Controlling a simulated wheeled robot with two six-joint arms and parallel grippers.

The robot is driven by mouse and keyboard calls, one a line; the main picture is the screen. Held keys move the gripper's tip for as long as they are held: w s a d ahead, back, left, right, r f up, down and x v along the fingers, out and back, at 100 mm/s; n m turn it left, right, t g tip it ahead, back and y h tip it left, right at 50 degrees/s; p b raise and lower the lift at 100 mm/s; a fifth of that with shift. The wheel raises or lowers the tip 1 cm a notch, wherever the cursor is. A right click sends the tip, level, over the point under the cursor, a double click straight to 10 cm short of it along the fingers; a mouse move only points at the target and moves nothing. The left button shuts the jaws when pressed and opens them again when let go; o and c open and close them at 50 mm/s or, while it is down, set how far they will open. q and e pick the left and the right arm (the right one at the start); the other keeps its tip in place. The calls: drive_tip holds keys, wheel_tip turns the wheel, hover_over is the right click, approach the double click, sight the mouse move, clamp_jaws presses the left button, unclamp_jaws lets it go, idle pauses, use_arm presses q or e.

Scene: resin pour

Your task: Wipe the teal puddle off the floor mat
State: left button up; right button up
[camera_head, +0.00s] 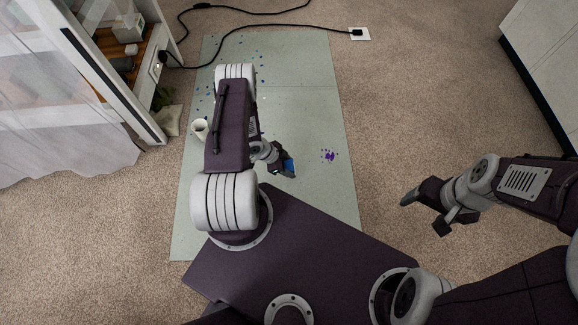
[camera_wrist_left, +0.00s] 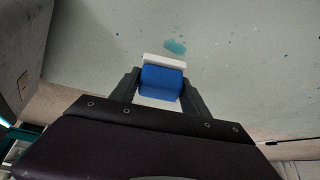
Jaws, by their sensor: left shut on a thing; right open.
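The pale grey-green floor mat (camera_head: 318,65) lies on the carpet under my left arm. In the left wrist view the teal puddle (camera_wrist_left: 175,46) is a small blot on the mat, just beyond what my left gripper holds. I cannot make it out in the head view. My left gripper (camera_head: 285,168) is shut on a blue block with a white layer (camera_wrist_left: 162,80), which looks like a sponge. Whether the block touches the mat I cannot tell. My right gripper (camera_head: 425,214) is open and empty above the carpet, right of the mat.
Purple spots (camera_head: 329,155) and several small blue drops (camera_head: 208,92) mark the mat. A white cup-like thing (camera_head: 200,130) stands at the mat's left edge. A black cable (camera_head: 255,50) crosses its far end to a white plate (camera_head: 359,33). A cabinet (camera_head: 105,75) stands left.

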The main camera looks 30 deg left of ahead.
use_arm(q)
wheel_tip(320, 180, up, 3)
drive_tip(key=p, duration=0.3)
drive_tip(key=shift+r, duration=0.1)
idle(0.3)
